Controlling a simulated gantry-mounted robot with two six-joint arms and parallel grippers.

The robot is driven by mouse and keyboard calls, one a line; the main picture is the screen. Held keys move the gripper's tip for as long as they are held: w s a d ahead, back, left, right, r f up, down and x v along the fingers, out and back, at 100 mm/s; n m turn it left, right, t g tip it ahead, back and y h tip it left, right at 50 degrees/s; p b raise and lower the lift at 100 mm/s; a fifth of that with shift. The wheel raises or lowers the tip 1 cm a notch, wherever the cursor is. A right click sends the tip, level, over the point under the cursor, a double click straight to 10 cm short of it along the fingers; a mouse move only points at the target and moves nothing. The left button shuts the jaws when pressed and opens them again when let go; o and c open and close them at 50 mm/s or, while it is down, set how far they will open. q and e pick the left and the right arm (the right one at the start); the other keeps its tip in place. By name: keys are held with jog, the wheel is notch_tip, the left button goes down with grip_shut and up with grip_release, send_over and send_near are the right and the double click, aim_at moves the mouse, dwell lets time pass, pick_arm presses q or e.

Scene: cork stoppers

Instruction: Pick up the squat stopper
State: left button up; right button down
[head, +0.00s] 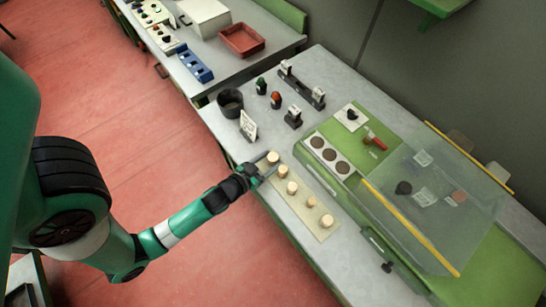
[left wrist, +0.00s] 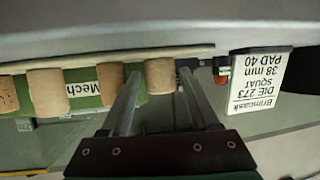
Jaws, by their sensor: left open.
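A row of several tan cork stoppers stands on a thin pale board (head: 308,222) near the table's front edge. My left gripper (head: 268,166) is open at the far end of this row. The end stopper (head: 272,157) is nearest the card (head: 248,125). In the left wrist view, which is upside down, this end stopper (left wrist: 160,76) shows between the two open fingers, beyond them or at their tips; contact cannot be told. The neighbouring stopper (left wrist: 110,83) is close beside one finger. The card reads "SQUAT 38 mm PAD 40" in the left wrist view (left wrist: 262,80).
A dark cup (head: 230,103) and small tools stand behind the card. A green machine with three dark round pads (head: 330,154) and a clear guard (head: 430,195) lies right of the row. The table's front strip is clear.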

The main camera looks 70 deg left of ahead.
pick_arm(q)
jog(key=shift+x, duration=0.8)
grip_shut()
